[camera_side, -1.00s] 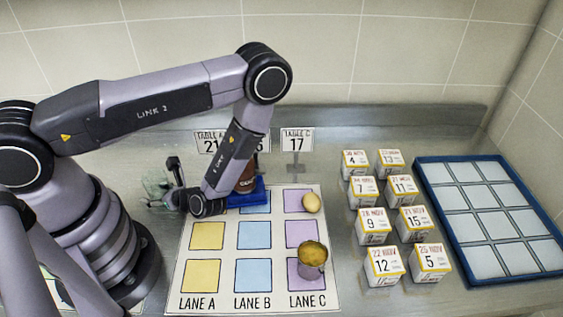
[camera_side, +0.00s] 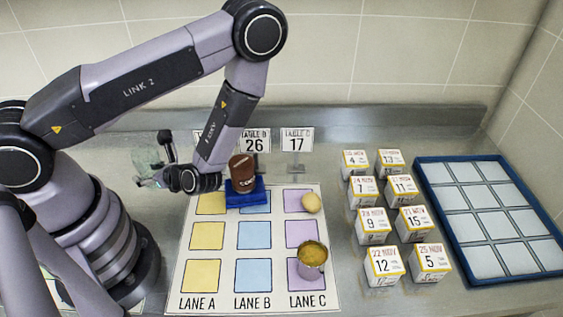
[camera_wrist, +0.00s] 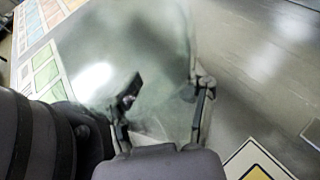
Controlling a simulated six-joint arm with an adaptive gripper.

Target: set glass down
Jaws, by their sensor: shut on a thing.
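A clear, see-through glass (camera_side: 145,158) is in my gripper (camera_side: 155,166) at the left of the counter, left of the lane mat's back corner. Its outline is faint in the side view, and it seems to be above the counter. In the wrist view the glass (camera_wrist: 110,45) is large and blurred, between the fingers of my gripper (camera_wrist: 167,90). My gripper is shut on it. The glass's base and the gap below it cannot be made out.
The lane mat (camera_side: 222,292) has coloured squares. Several date blocks (camera_side: 383,266) and a blue-rimmed tray (camera_side: 440,218) are right.

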